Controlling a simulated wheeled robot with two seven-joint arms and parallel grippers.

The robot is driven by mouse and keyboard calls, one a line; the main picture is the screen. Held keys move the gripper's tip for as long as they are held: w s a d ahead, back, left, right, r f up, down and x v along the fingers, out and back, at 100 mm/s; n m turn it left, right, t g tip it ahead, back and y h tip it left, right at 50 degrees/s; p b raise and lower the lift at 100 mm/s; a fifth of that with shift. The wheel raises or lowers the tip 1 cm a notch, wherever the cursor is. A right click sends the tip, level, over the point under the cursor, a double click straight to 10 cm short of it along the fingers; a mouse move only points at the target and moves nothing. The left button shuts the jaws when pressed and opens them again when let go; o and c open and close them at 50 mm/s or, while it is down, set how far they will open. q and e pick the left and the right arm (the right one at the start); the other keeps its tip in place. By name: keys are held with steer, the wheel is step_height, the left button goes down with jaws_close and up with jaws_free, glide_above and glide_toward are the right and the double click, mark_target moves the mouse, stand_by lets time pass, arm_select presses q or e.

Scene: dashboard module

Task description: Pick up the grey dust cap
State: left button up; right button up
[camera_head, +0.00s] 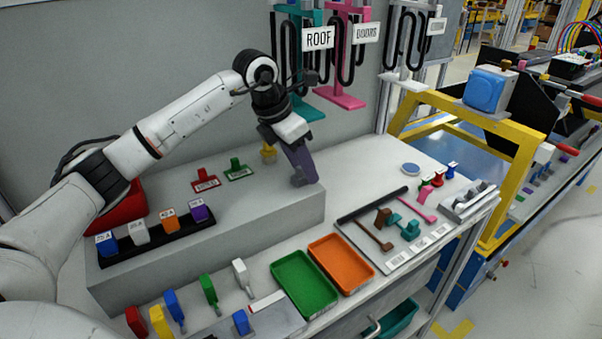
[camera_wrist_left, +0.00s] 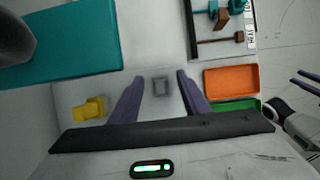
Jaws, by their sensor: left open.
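The grey dust cap (camera_wrist_left: 161,86) is a small grey square piece on the pale grey surface in the left wrist view. It appears between the two purple fingers of my left gripper (camera_wrist_left: 160,78), with clear space on both sides. In the head view my left gripper (camera_head: 304,175) points down over the right end of the raised grey block. A small grey patch shows at its fingertips there, and I cannot tell whether it is the cap. My right gripper (camera_wrist_left: 296,76) shows only at the right edge of the left wrist view, its purple fingers apart.
A yellow piece (camera_head: 268,152) stands close behind the left gripper, with green (camera_head: 238,171) and red (camera_head: 206,181) pieces to its left. A teal hanger stand (camera_head: 306,108) is behind. Green (camera_head: 303,284) and orange (camera_head: 341,263) trays lie lower in front.

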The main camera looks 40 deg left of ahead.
arm_select(q)
steer(key=shift+w+d+f, duration=0.1)
steer(key=shift+w+f, duration=0.1)
steer(key=shift+f, duration=0.35)
jaws_close()
steer(key=shift+r, duration=0.1)
